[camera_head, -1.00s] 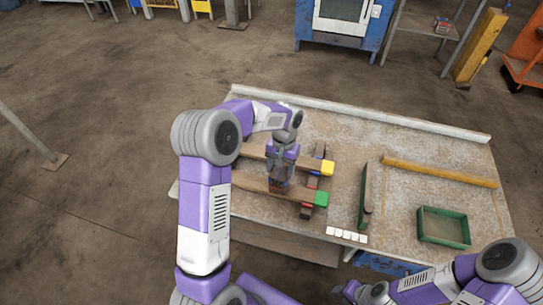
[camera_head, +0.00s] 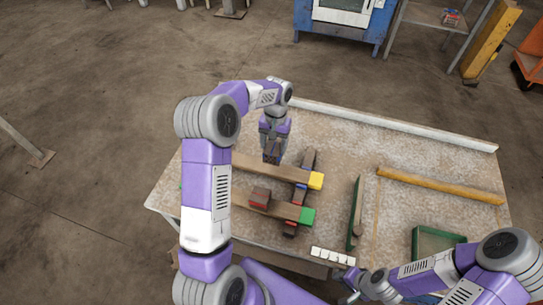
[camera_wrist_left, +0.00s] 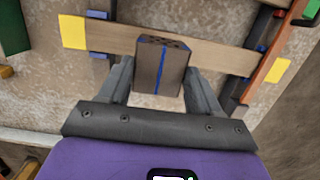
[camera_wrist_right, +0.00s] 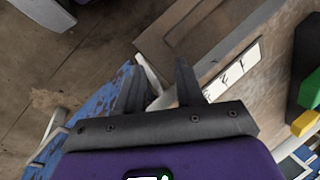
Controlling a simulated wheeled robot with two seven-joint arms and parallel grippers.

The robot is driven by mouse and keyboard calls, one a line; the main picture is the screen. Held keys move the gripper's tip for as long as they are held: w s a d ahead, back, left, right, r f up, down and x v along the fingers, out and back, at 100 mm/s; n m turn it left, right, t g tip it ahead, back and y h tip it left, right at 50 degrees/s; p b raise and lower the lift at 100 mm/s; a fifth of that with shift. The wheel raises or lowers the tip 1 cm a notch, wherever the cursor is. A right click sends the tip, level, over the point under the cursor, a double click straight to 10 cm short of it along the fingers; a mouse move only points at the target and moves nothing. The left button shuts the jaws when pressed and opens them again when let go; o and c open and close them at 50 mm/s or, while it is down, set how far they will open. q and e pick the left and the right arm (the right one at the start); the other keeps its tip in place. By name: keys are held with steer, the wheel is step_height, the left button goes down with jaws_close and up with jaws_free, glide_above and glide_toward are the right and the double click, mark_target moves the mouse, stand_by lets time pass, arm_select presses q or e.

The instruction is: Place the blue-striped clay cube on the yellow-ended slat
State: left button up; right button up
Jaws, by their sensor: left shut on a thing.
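The blue-striped clay cube (camera_wrist_left: 160,67), dark brown with a blue line on its side, is held between the fingers of my left gripper (camera_wrist_left: 160,85). In the head view my left gripper (camera_head: 272,157) points down at the back edge of the yellow-ended slat (camera_head: 285,173). In the left wrist view the cube covers part of the yellow-ended slat (camera_wrist_left: 110,37); whether it touches the slat I cannot tell. My right gripper (camera_wrist_right: 160,75) is empty with its fingers apart; it also shows low in the head view (camera_head: 350,285), near the table's front edge.
A red-marked block (camera_head: 260,196) sits on the green-ended slat (camera_head: 283,209) in front. A dark crosspiece (camera_head: 306,165) lies under the slats' right ends. Right are an upright green-edged board (camera_head: 356,212), a green tray (camera_head: 420,240), white tiles (camera_head: 332,256) and a yellow bar (camera_head: 440,186).

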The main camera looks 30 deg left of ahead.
mark_target(275, 144)
arm_select(q)
steer(key=shift+f+b, duration=0.9)
steer(key=shift+f, duration=2.25)
steer(key=shift+f, duration=0.2)
steer(key=o, duration=1.1)
steer(key=shift+c, duration=0.2)
steer(key=r+p, duration=0.1)
steer(key=r, duration=0.3)
steer(key=w+r+p, duration=0.1)
steer(key=r+p, duration=0.1)
steer(key=r, duration=0.2)
steer(key=w+r+p, duration=0.1)
steer(key=r, duration=0.3)
steer(key=shift+a+r, duration=0.1)
steer(key=shift+a, duration=0.1)
